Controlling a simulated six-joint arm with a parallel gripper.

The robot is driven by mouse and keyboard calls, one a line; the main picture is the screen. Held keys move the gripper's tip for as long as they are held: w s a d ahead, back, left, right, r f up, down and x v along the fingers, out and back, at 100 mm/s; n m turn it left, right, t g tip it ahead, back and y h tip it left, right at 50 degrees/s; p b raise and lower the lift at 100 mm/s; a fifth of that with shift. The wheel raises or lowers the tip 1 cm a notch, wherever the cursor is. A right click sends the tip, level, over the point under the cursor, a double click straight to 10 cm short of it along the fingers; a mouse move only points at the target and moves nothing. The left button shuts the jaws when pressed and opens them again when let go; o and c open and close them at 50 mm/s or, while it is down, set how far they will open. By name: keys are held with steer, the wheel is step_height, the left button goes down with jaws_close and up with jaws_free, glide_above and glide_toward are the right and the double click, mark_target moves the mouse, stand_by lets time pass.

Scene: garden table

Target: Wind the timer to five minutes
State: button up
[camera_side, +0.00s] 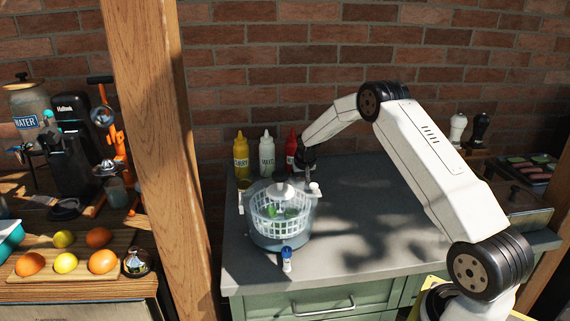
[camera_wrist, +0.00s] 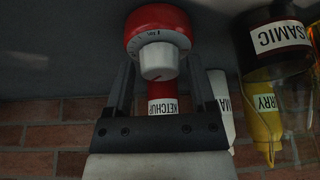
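The timer (camera_wrist: 150,22) is red and round, with a dial of small marks and a pale grey knob (camera_wrist: 160,62) facing the wrist camera. The dial marks are too small to read. My gripper (camera_wrist: 160,62) is open, with one finger on each side of the knob and a gap at both sides. In the side view my gripper (camera_side: 305,160) is low over the back of the grey counter (camera_side: 370,220), beside the red ketchup bottle (camera_side: 291,146). I cannot make out the timer in the side view.
A salad spinner (camera_side: 280,235) with greens stands left of and in front of my gripper. Mayo (camera_side: 266,152) and curry (camera_side: 241,155) bottles stand along the brick wall. A dark balsamic bottle (camera_wrist: 275,35) shows at the right in the wrist view. The counter's right part is clear.

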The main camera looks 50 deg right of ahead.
steer(key=shift+o, duration=0.5)
steer(key=shift+r, duration=0.1)
steer(key=shift+r, duration=0.8)
steer(key=s+a+r, duration=0.6)
steer(key=s+r, duration=0.5)
steer(key=s, duration=0.1)
steer(key=shift+s, duration=0.35)
steer(key=shift+r, duration=0.1)
steer(key=w+d+f+n+y, duration=0.1)
steer(key=w+d+f+n, duration=0.1)
steer(key=w, duration=0.3)
steer(key=w+d+f+n+t+y, duration=0.1)
steer(key=w+d+f+n, duration=0.2)
steer(key=w, duration=0.1)
steer(key=shift+w+d+f, duration=0.3)
steer(key=shift+w+f, duration=0.1)
